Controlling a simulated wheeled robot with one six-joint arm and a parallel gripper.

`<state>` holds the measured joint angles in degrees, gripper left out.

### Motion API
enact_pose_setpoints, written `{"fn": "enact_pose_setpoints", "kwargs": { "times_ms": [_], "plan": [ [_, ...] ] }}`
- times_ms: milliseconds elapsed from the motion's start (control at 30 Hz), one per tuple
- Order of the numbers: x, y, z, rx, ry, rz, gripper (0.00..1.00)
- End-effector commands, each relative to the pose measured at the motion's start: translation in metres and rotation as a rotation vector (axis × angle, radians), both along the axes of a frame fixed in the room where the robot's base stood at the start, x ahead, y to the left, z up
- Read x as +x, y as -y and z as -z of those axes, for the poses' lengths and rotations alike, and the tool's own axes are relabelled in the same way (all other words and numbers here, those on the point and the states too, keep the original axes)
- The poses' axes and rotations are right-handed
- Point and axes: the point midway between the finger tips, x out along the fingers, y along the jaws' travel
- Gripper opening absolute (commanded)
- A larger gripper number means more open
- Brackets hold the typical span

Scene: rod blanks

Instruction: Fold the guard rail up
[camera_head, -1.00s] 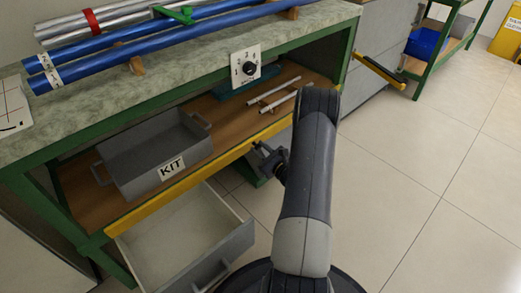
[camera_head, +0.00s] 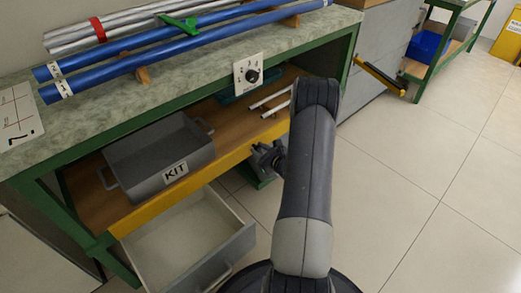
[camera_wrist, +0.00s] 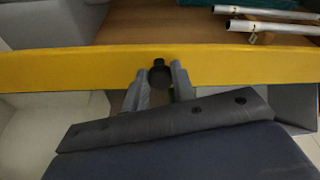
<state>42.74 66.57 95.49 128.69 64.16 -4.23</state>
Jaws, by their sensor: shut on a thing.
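The guard rail (camera_head: 150,207) is a yellow bar along the front edge of the bench's lower shelf. Its broad face shows in the head view; I cannot tell its exact angle. In the wrist view the rail (camera_wrist: 70,70) crosses the whole picture, with a dark round knob (camera_wrist: 160,73) at its middle. My gripper (camera_wrist: 158,80) is shut on this knob, one finger on each side. In the head view my gripper (camera_head: 264,157) is at the rail's right part, partly hidden by my arm.
A grey KIT bin (camera_head: 150,160) and pale rods (camera_head: 270,102) lie on the shelf behind the rail. An open drawer (camera_head: 190,245) juts out below it. Blue tubes (camera_head: 170,50) lie on the bench top. A yellow-and-black handle (camera_head: 382,75) sticks out at right. Floor at right is clear.

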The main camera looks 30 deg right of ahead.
Motion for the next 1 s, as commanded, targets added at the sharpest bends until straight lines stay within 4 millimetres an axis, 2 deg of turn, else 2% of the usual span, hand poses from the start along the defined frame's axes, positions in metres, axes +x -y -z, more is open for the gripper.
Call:
{"fn": "enact_pose_setpoints", "kwargs": {
  "times_ms": [133, 167, 400, 733, 867, 1000],
  "plan": [
    [0.0, 0.0, 0.0, -0.001, 0.0, 0.0, 0.0],
    [0.0, 0.0, 0.0, -0.001, 0.0, 0.0, 0.27],
    [0.0, 0.0, 0.0, 0.0, 0.001, 0.0, 0.47],
    [-0.007, 0.001, -0.002, 0.001, 0.001, 0.002, 0.47],
    [-0.026, 0.003, -0.008, 0.002, -0.001, 0.005, 0.47],
    [-0.054, 0.005, -0.016, 0.002, -0.001, 0.005, 0.47]
  ]
}}
